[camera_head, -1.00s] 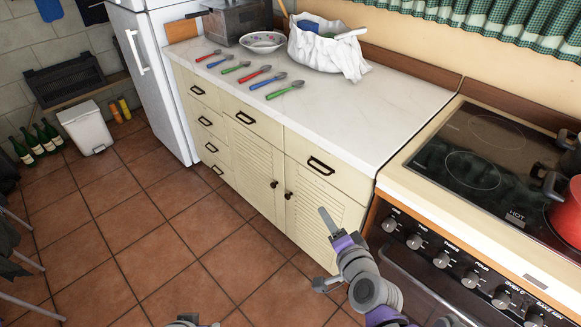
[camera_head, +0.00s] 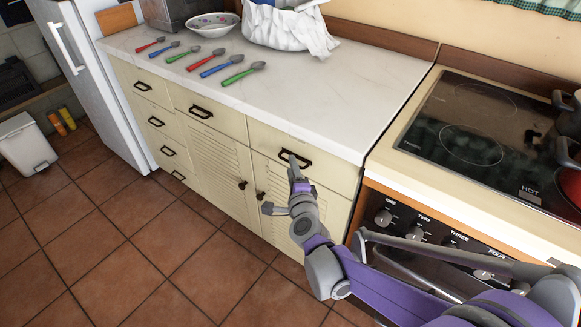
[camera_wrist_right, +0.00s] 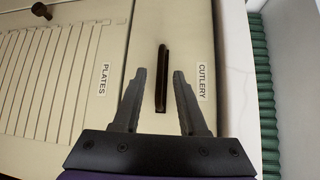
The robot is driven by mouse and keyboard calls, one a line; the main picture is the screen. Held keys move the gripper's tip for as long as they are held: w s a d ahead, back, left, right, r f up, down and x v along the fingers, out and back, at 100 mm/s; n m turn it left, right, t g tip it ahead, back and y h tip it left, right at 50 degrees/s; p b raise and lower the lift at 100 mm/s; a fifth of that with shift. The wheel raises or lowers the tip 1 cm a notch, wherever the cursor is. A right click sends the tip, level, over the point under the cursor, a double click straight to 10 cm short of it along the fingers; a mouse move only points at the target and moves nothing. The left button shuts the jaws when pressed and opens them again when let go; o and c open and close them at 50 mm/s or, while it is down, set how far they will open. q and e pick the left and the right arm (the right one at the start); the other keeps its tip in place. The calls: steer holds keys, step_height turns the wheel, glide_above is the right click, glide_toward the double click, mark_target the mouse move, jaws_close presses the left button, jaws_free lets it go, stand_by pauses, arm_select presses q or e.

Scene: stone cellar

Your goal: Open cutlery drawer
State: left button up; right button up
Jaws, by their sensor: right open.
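The cutlery drawer (camera_head: 338,180) is the cream drawer at the right end of the cabinet, and it is closed. Its dark handle (camera_head: 304,161) is partly hidden by a finger. In the wrist view the drawer (camera_wrist_right: 188,45) bears a CUTLERY label (camera_wrist_right: 202,82). My right gripper (camera_head: 281,186) is just in front of the drawer. It is open, and in the wrist view its fingers (camera_wrist_right: 160,73) lie on either side of the handle (camera_wrist_right: 160,88), which appears lengthwise between them. I cannot tell whether they touch it. My left gripper is out of view.
A PLATES label (camera_wrist_right: 104,80) shows beside the drawer. The stove (camera_head: 450,150) adjoins the cabinet on the right. Several coloured spoons (camera_head: 222,66), a bowl (camera_head: 213,24) and a white bag (camera_head: 285,28) sit on the countertop (camera_head: 330,90). The tiled floor (camera_head: 150,240) in front is clear.

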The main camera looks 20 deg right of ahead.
steer(key=shift+w+d+f, duration=0.1)
steer(key=shift+w, duration=0.75)
jaws_close()
stand_by(0.8)
